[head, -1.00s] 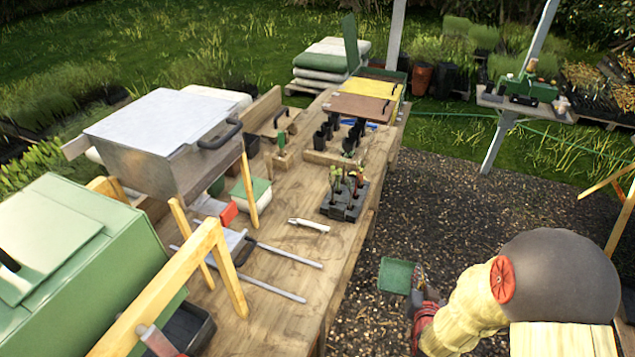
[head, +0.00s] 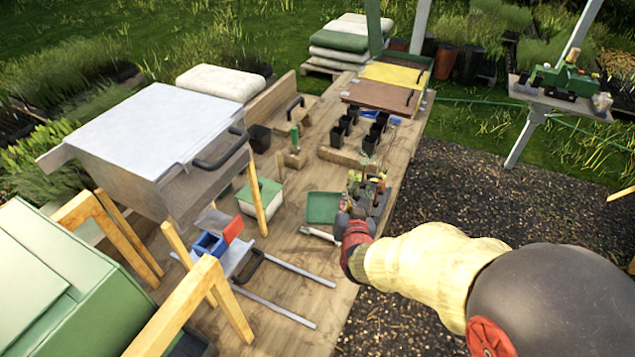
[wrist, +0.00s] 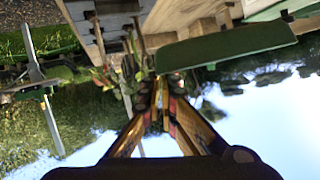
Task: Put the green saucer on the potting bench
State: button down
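The green saucer (head: 323,207) is a shallow, square-cornered dish. In the head view it is over the middle of the wooden potting bench (head: 318,262); I cannot tell how large any gap below it is. My gripper (head: 350,213) is at its right edge, with the fingertips partly hidden by the wrist. In the wrist view the saucer (wrist: 225,48) reaches out to the right from between my fingertips (wrist: 163,82), and my gripper is shut on its edge. The saucer hides the bench directly beneath it.
A white-handled tool (head: 318,235) lies just in front of the saucer. A black seedling tray (head: 378,198) stands to its right, and a green-lidded box (head: 262,195) to its left. Metal rails (head: 290,270) lie nearer. Bare wood shows around the tool.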

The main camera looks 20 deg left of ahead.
jog(key=w+a+f+b, duration=0.1)
jog(key=w+a+f, duration=0.2)
jog(key=w+a+f+b, duration=0.1)
jog(key=w+a+f, duration=0.2)
jog(key=w+a+f+b, duration=0.1)
jog(key=w+a+f, duration=0.1)
jog(key=w, duration=0.2)
jog(key=shift+w+a+f, duration=0.1)
jog(key=shift+a+f, duration=0.3)
jog(key=shift+w+a+f, duration=0.3)
jog(key=shift+w+f, duration=0.05)
jog(key=shift+f, duration=0.2)
jog(key=shift+f+b, duration=0.7)
jog(key=shift+f, duration=0.75)
jog(key=shift+f, duration=0.15)
jog(key=c, duration=2)
grip_release()
jog(key=shift+c, duration=0.2)
